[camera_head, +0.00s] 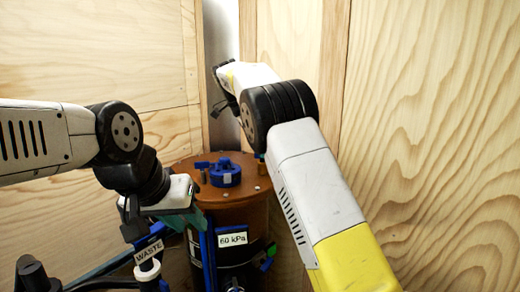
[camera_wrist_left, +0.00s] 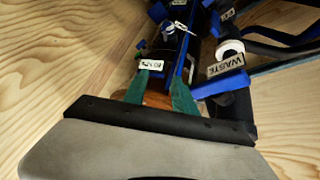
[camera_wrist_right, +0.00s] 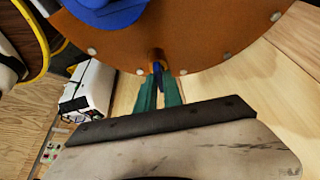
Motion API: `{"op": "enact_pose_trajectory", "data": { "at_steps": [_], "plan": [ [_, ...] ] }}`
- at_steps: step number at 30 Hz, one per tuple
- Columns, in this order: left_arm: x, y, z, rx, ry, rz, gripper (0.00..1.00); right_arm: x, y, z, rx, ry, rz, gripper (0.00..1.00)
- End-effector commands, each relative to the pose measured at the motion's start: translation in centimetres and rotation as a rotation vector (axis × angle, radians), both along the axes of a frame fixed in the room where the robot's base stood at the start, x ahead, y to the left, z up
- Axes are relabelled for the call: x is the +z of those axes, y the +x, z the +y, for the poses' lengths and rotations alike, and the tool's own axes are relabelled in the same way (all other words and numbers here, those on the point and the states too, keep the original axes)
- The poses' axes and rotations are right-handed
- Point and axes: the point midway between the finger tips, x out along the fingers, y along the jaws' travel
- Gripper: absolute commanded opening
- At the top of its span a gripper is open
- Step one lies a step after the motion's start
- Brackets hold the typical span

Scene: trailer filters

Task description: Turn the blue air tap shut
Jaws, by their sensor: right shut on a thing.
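The blue air tap (camera_wrist_right: 158,70) shows as a small blue piece at the rim of the brown lid (camera_wrist_right: 205,45) in the right wrist view. My right gripper (camera_wrist_right: 158,88) is shut on it, its green fingers close together on either side. In the head view my right arm hides these fingers. The brown lid (camera_head: 190,183) tops a dark canister labelled 60 kPa (camera_head: 233,239). My left gripper (camera_wrist_left: 160,82) is open, its green fingers apart and empty. In the head view its hand is left of the canister, near the lid's front left.
A blue round cap (camera_head: 225,174) sits on the lid, with a small blue handle (camera_head: 202,165) left of it. A WASTE tag (camera_head: 149,251) and dark hoses are at the lower left. Plywood walls (camera_head: 440,120) stand close behind and right. A white box (camera_wrist_right: 88,88) shows in the right wrist view.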

Motion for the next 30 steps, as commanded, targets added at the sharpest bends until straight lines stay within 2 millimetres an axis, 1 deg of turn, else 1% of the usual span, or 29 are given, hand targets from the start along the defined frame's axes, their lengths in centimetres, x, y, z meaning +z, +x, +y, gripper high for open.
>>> {"op": "enact_pose_trajectory", "data": {
  "at_steps": [14, 15, 17, 18, 26, 30],
  "plan": [
    [0.00, 0.00, 0.00, 0.000, 0.000, 0.000, 0.33, -0.04, 0.00, 0.06, -0.012, 0.001, 0.000, 0.00],
    [0.00, 0.00, 0.00, 0.000, 0.000, 0.000, 0.33, -0.04, 0.00, 0.06, -0.012, 0.001, 0.000, 0.19],
    [0.00, 0.00, 0.00, 0.000, 0.000, 0.000, 0.33, -0.04, 0.00, 0.06, -0.012, 0.001, 0.000, 0.31],
    [0.00, 0.00, 0.00, 0.000, 0.000, 0.000, 0.33, -0.03, 0.01, 0.05, -0.012, 0.001, 0.000, 0.33],
    [0.00, 0.00, 0.00, 0.000, 0.000, 0.000, 0.33, 0.00, 0.01, 0.03, -0.011, 0.000, 0.000, 0.33],
    [0.00, 0.00, 0.00, 0.000, 0.000, 0.000, 0.33, 0.52, 0.07, 0.05, -0.011, 0.001, -0.002, 0.33]
  ]
}}
